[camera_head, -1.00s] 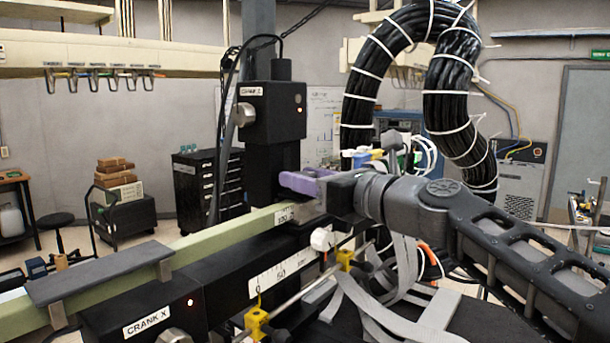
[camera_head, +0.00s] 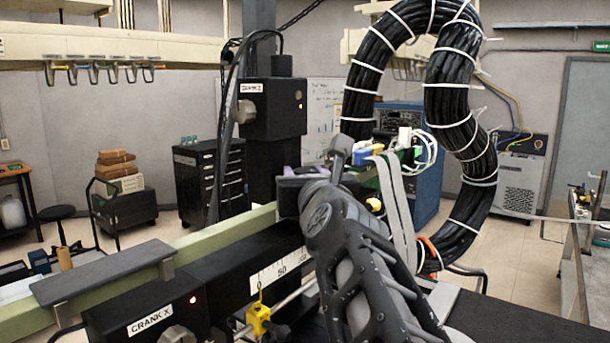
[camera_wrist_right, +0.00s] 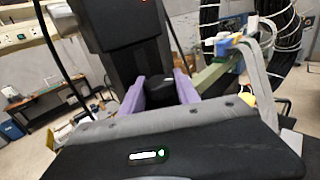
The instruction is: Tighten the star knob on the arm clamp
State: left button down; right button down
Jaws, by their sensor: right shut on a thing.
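My right gripper (camera_head: 290,171) is at the black upright (camera_head: 262,178) above the pale green beam. My own wrist hides most of it in the head view. In the right wrist view its two purple fingers (camera_wrist_right: 160,84) reach to the black upright, one on each side of a small dark part (camera_wrist_right: 158,92). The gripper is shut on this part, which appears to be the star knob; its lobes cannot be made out. The arm clamp cannot be told apart from the black upright. My left gripper is not in view.
The CRANK Z box (camera_head: 272,110) sits above the gripper, and the CRANK X box (camera_head: 150,312) is at the lower left. The green beam (camera_head: 230,232) runs below. A thick black cable loop (camera_head: 447,120) and grey straps (camera_head: 392,205) hang to the right.

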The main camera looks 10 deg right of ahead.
jog(key=shift+m+g+h, duration=0.7)
jog(key=shift+m+h, duration=1.2)
jog(key=shift+h, duration=1.3)
jog(key=c, duration=0.9)
grip_release()
jog(key=shift+r, duration=0.1)
jog(key=shift+n+t+y, duration=0.3)
jog(key=shift+n+y, duration=0.2)
jog(key=shift+y, duration=0.6)
